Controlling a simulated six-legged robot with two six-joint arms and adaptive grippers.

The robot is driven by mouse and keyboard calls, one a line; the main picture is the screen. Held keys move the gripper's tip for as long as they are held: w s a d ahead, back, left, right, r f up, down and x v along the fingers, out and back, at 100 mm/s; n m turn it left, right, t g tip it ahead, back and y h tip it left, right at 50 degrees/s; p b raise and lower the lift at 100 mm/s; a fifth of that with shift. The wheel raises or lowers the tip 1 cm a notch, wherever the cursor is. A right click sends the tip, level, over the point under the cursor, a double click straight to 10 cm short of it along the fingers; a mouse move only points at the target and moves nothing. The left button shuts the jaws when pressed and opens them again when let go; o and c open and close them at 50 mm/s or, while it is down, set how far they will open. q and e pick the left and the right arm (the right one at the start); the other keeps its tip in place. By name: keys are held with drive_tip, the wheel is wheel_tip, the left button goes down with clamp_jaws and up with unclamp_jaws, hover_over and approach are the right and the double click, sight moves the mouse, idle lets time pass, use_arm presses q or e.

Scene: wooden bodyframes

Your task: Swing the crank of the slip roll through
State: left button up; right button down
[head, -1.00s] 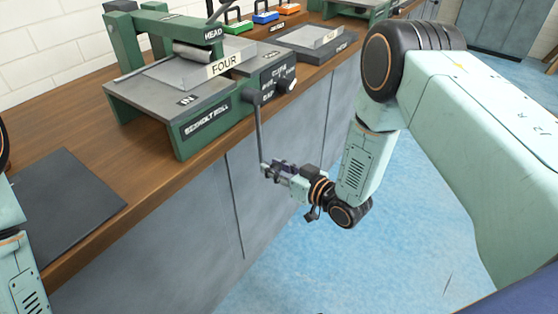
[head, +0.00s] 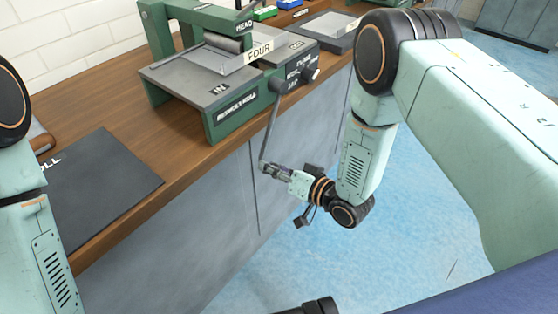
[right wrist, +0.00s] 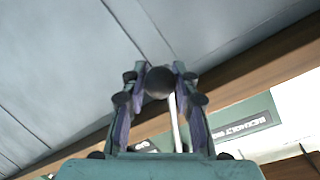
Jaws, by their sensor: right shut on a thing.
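The slip roll (head: 225,124) is a green machine with a grey bed, standing on the wooden bench in the head view. Its crank (head: 273,122) hangs down from a dark hub on the front, its lower end a little left of the hub. My right gripper (head: 268,167) is shut on the crank's handle at the low end, in front of the cabinet. In the right wrist view the dark round handle end (right wrist: 159,82) sits between the two fingers, with the pale crank rod behind it. My left arm shows at the left edge; its gripper is out of view.
A dark mat (head: 100,185) lies on the bench (head: 140,215) left of the machine. A sign reading FOUR (head: 259,51) is on the machine. Another grey plate (head: 315,32) lies behind it. Grey cabinet fronts (head: 225,195) stand close behind the gripper; blue floor (head: 265,270) is open below.

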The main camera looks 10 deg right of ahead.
drive_tip(key=s+a+r+m+g+y+p, duration=0.1)
drive_tip(key=s+a+r+m+p, duration=0.2)
drive_tip(key=a+r+p, duration=0.1)
drive_tip(key=shift+s+a+r+m+p, duration=0.35)
drive_tip(key=shift+r+m+p, duration=0.1)
drive_tip(key=shift+p, duration=0.45)
drive_tip(key=c, duration=1.5)
unclamp_jaws()
drive_tip(key=o, duration=0.5)
drive_tip(key=shift+s+r, duration=0.1)
drive_tip(key=shift+r, duration=0.05)
drive_tip(key=v, duration=1.1)
drive_tip(key=shift+s+d, duration=0.25)
drive_tip(key=shift+d, duration=0.1)
